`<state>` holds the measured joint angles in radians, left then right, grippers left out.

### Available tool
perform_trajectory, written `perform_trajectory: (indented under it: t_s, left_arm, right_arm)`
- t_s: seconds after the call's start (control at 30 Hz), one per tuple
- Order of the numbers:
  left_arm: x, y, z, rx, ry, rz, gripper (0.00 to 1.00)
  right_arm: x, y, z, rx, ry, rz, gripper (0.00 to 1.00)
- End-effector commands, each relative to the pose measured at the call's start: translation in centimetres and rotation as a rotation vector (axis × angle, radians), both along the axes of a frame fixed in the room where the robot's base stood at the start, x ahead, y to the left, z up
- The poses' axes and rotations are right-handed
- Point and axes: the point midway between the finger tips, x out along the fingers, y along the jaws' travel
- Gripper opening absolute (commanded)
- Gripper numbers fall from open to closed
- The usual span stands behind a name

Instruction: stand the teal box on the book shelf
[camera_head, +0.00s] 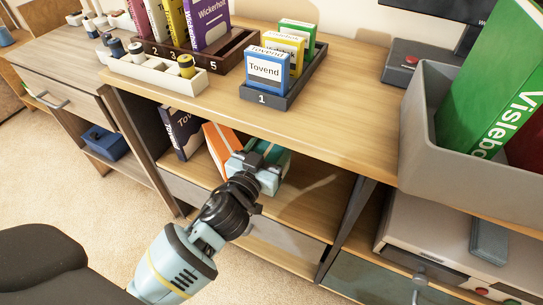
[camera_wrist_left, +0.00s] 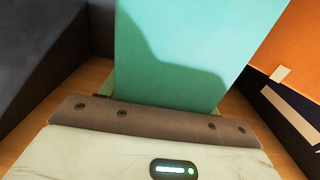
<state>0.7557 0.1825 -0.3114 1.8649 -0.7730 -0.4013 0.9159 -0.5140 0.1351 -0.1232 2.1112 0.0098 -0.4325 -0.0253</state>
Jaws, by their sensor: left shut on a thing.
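The teal box (camera_head: 282,160) is in the open compartment under the desk top, partly hidden by my gripper. It fills the middle of the left wrist view (camera_wrist_left: 185,50), close against the jaws. My left gripper (camera_head: 262,163) reaches into the compartment and is shut on the teal box. The book shelf (camera_head: 305,205) is the wooden board of this compartment. On it, left of the box, are a dark blue book (camera_head: 182,132) and a leaning orange book (camera_head: 216,148). Orange also shows at the right of the wrist view (camera_wrist_left: 285,45). The box's lower edge is hidden in both views. My right gripper is not in view.
The desk top (camera_head: 340,105) overhangs the compartment closely. A dark upright (camera_head: 345,225) bounds it on the right. On the desk top stand a dark tray (camera_head: 285,97) numbered 1 with several boxes, and a grey bin (camera_head: 440,165). The shelf's right part is free.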

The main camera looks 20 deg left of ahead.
Motion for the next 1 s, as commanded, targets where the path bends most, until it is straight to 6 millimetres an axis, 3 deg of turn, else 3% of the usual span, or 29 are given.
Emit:
perform_trajectory:
  t_s: [0.27, 0.57, 0.97, 1.0]
  left_arm:
    - [0.7, 0.2, -0.1, 0.000, -0.001, 0.000, 0.14]
    - [0.6, 0.1, -3.7, 0.001, 0.003, -0.002, 0.14]
    - [0.6, 0.1, -3.9, -0.001, 0.000, -0.001, 0.14]
    - [0.6, 0.2, -3.9, 0.000, 0.001, -0.001, 0.65]
  right_arm:
    - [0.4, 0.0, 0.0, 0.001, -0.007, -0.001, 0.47]
    - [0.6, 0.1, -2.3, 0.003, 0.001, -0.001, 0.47]
    - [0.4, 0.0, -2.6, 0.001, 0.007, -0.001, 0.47]
    - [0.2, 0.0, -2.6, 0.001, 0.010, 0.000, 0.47]
